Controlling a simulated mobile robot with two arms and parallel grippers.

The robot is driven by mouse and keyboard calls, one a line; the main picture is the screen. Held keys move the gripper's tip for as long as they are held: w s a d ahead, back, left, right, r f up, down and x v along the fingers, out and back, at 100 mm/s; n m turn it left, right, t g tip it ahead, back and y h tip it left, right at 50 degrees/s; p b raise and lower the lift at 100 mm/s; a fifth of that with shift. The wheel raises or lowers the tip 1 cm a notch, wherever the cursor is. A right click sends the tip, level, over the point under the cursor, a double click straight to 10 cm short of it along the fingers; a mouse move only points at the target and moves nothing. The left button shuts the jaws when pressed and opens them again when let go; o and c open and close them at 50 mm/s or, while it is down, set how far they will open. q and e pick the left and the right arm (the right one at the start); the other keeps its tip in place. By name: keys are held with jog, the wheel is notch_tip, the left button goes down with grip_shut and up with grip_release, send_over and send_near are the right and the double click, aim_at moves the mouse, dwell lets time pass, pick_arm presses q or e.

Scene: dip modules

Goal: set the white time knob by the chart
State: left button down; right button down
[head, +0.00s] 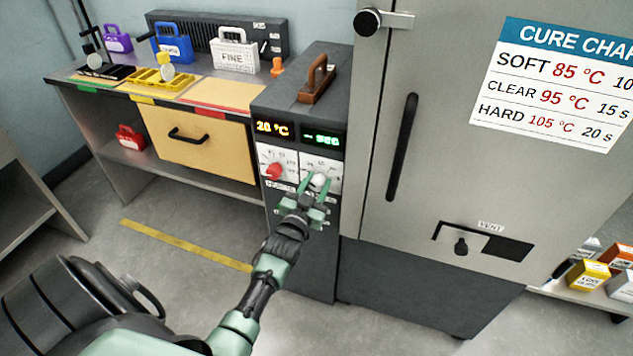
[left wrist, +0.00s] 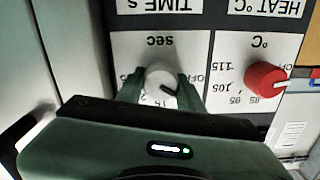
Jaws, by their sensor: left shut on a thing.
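The white time knob (head: 319,181) is on the right dial plate of the grey control box; it also shows in the left wrist view (left wrist: 160,84), with a dark pointer line, under the TIME S label. My left gripper (head: 317,187) is shut on it, one green finger on each side. The red heat knob (head: 274,172) is left of it. The displays read 20 °C (head: 272,128) and "-- SEC" (head: 322,139). My right gripper is not seen.
A tall grey cabinet door with a black handle (head: 402,147) stands right of the box. A VENT slider (head: 461,246) is low on it. A brown-handled block (head: 317,80) sits on the box. A bench with a yellow drawer (head: 198,150) is on the left.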

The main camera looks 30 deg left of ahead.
pick_arm(q)
jog(key=m, duration=0.5)
jog(key=shift+d+f+m, duration=0.1)
jog(key=shift+d+m, duration=0.05)
jog(key=shift+m, duration=0.15)
jog(key=m+b, duration=0.1)
jog(key=m, duration=0.3)
jog(key=shift+f+m, duration=0.1)
jog(key=shift+m, duration=0.6)
jog(key=c, duration=0.9)
grip_release()
jog(key=v, duration=0.7)
jog(key=shift+s+d, duration=0.15)
jog(key=shift+s, duration=0.25)
